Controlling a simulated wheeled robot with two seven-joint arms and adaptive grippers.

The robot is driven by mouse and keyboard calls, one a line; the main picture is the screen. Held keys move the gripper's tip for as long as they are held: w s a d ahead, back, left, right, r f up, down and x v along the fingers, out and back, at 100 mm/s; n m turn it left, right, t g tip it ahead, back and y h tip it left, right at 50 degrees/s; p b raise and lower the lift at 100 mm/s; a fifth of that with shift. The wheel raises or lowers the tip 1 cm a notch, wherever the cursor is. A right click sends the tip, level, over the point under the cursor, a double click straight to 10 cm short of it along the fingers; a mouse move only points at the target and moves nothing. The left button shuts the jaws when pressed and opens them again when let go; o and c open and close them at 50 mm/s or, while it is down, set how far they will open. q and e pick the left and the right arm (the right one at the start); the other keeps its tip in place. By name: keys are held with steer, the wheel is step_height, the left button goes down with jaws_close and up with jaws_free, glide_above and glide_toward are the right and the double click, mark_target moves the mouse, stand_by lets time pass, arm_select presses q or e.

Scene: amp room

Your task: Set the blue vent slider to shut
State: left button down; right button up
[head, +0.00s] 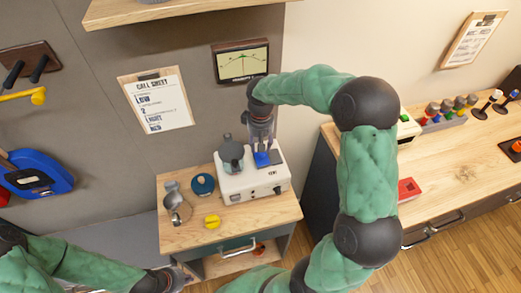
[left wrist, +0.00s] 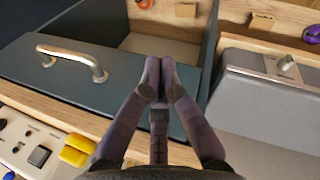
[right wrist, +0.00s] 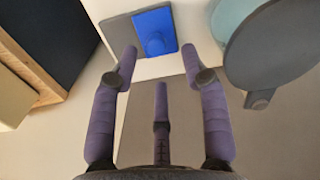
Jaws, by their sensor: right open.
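The blue vent slider (right wrist: 155,32) is a flat blue plate with a round knob, lying on a grey strip on the white device. In the head view the slider (head: 262,159) shows on top of the white device (head: 236,186), partly under my right gripper (head: 263,148). In the right wrist view my right gripper (right wrist: 158,62) is open, with the slider just beyond and between its fingertips; nothing is held. I cannot tell whether the fingers touch it. My left gripper (left wrist: 160,72) is shut and empty near a dark drawer front (left wrist: 85,80).
A grey moka pot (head: 230,153) stands on the device, close left of the right gripper. A metal pitcher (head: 176,205), a blue round item (head: 203,185) and a yellow item (head: 212,221) sit on the wooden cabinet top. A wooden counter (head: 455,160) stands at right.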

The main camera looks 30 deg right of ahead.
step_height(320, 180, up, 7)
stand_by(0.3)
steer(key=shift+a, duration=0.1)
stand_by(0.4)
